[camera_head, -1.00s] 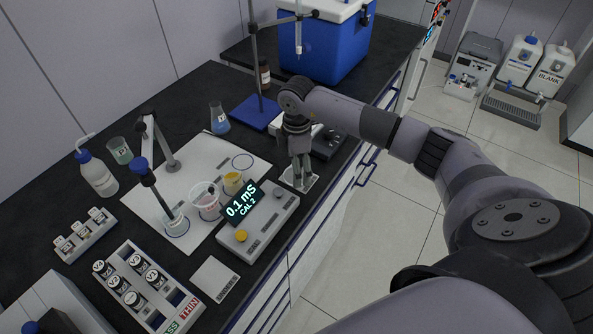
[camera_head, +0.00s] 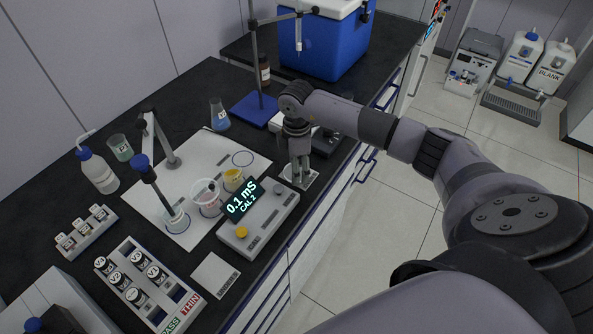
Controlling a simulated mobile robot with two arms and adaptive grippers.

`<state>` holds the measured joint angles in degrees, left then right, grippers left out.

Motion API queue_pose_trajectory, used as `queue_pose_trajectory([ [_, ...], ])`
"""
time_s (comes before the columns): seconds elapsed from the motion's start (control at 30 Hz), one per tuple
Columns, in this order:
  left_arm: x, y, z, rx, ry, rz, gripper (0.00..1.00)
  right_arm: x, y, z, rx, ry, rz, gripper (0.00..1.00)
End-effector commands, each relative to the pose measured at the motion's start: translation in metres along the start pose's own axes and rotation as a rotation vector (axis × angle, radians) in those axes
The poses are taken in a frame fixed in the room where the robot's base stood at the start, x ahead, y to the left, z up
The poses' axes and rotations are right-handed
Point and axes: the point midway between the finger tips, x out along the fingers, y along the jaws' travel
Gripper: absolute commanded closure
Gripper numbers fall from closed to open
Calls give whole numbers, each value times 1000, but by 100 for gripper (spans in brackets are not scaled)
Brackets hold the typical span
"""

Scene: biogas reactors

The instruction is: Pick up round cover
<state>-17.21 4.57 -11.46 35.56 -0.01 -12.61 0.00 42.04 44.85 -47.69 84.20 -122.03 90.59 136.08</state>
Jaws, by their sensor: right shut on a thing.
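My right gripper (camera_head: 299,172) points straight down over a small light square pad (camera_head: 286,175) near the bench's front edge, just right of the conductivity meter. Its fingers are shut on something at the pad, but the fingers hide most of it. I cannot make out the round cover clearly; it may be the thing between the fingertips. My left gripper does not show.
The meter (camera_head: 262,224) reads 0.1 mS. Beakers and a probe stand (camera_head: 170,160) are on a white mat (camera_head: 205,150). A blue cooler (camera_head: 328,45), a retort stand base (camera_head: 254,110) and a grey device (camera_head: 325,143) lie behind the gripper. A vial rack (camera_head: 125,285) stands front left.

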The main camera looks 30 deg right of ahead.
Motion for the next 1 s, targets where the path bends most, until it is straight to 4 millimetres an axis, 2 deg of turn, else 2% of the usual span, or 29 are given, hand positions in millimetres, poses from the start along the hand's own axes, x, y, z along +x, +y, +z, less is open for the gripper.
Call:
queue_pose_trajectory([
  [0.17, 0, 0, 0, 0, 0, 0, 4, 0, 0, 0, 0, 0, 0, 72],
  [0.4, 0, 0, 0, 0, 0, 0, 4, -1, 0, 0, 0, 0, 1, 72],
  [0.57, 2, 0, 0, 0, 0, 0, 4, -9, 1, 0, 1, 2, 2, 72],
  [0.77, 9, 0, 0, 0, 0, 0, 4, -39, 2, 0, 0, 3, 6, 72],
  [1.0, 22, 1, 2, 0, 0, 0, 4, -108, 2, 0, 0, 3, 9, 72],
])
